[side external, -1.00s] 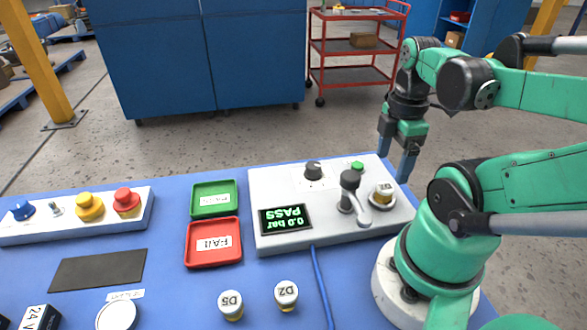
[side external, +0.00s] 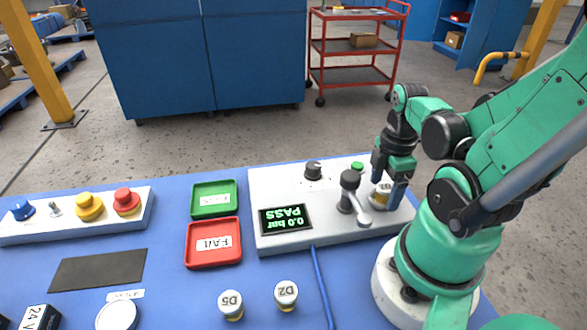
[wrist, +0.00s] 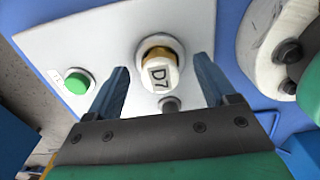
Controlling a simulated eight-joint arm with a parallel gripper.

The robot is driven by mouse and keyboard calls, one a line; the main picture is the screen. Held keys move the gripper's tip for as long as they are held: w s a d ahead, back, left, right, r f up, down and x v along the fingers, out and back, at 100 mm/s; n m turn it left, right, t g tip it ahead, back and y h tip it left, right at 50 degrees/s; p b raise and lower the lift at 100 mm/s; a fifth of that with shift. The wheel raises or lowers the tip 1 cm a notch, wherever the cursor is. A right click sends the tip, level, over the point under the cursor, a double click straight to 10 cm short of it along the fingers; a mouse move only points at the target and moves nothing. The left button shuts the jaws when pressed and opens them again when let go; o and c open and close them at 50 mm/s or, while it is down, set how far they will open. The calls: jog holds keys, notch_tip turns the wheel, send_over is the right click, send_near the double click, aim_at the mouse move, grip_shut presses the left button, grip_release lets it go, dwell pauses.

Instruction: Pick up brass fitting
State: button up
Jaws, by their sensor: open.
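A brass fitting with a white cap marked D7 (side external: 381,199) sits in the round holder at the right end of the grey test panel (side external: 278,234). It also shows in the wrist view (wrist: 159,72), label toward me. My gripper (side external: 388,190) is open and points down over this fitting. In the wrist view, my fingers (wrist: 161,76) stand apart on either side of the fitting, with gaps to it. The side view partly hides the fitting behind my fingers. Two more white-capped fittings with brass bases, D5 (side external: 231,305) and D2 (side external: 286,295), stand on the blue table.
A grey lever handle (side external: 350,190) stands close left of the holder. A green button (side external: 357,166) is behind it. The display (side external: 285,219) reads 0.0 bar PASS. A green tray (side external: 214,199) and a red FAIL tray (side external: 212,242) lie left of the panel.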

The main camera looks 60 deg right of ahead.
jog(key=shift+f, duration=0.1)
jog(key=shift+c, duration=0.2)
grip_shut()
dwell(0.4)
